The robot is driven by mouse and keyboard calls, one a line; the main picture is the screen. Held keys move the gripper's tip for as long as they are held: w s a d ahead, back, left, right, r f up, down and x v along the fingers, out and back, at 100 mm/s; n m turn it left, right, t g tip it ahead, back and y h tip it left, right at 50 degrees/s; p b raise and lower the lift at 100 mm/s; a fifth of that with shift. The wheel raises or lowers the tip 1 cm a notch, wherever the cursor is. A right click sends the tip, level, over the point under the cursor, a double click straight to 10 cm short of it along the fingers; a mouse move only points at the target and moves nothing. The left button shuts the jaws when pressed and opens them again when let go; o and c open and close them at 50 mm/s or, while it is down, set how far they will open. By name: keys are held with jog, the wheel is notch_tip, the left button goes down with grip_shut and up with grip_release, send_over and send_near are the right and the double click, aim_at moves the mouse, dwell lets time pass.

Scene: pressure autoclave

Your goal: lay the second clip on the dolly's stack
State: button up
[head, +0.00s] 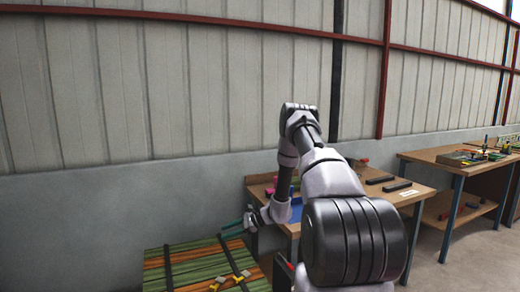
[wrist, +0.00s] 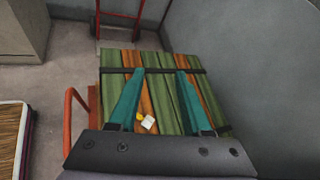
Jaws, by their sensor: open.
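My gripper (wrist: 160,72) is open above the dolly's stack (wrist: 188,100), with nothing held between its teal fingers. In the head view my gripper (head: 232,228) is over the stack's far right part. The stack (head: 200,262) is of green and orange boards with black straps (head: 169,268) across it. A small yellow piece with a white tag-like part (wrist: 148,122), probably a clip, lies on the boards between the fingers, nearer the palm. In the head view yellow pieces (head: 240,277) lie at the stack's near right. I cannot tell which clip is which.
A workbench (head: 425,195) with dark bars (head: 397,187) and a blue item (head: 295,214) stands right of the stack. A second bench (head: 430,157) is farther right. Red rails (wrist: 74,98) rise beside the stack. A wall (wrist: 260,70) is close on the wrist view's right.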

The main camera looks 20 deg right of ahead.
jog(key=s+a+r+n+g+h, duration=0.1)
jog(key=s+a+r+n, duration=0.15)
jog(key=r, duration=0.75)
jog(key=s+a+r+n+g+h, duration=0.1)
jog(key=s+r+n, duration=0.25)
jog(key=r, duration=0.65)
jog(key=s+a+r+n+g+h, duration=0.1)
jog(key=s+r+n, duration=0.25)
jog(key=r, duration=0.65)
jog(key=s+d+r+n+t+h, duration=0.1)
jog(key=s+r+n+h, duration=0.1)
jog(key=s+r, duration=0.3)
jog(key=s+d+r+n+t+h, duration=0.1)
jog(key=s+r, duration=0.5)
jog(key=s, duration=0.6)
jog(key=s+d+r+n+t+h, duration=0.1)
jog(key=s+r+n+t+h, duration=0.1)
jog(key=s+r, duration=0.3)
jog(key=s+h, duration=0.1)
jog(key=s, duration=0.3)
jog(key=shift+d+r+n+t+h, duration=0.15)
jog(key=shift+r+n+t+h, duration=0.15)
jog(key=shift+r+n, duration=0.05)
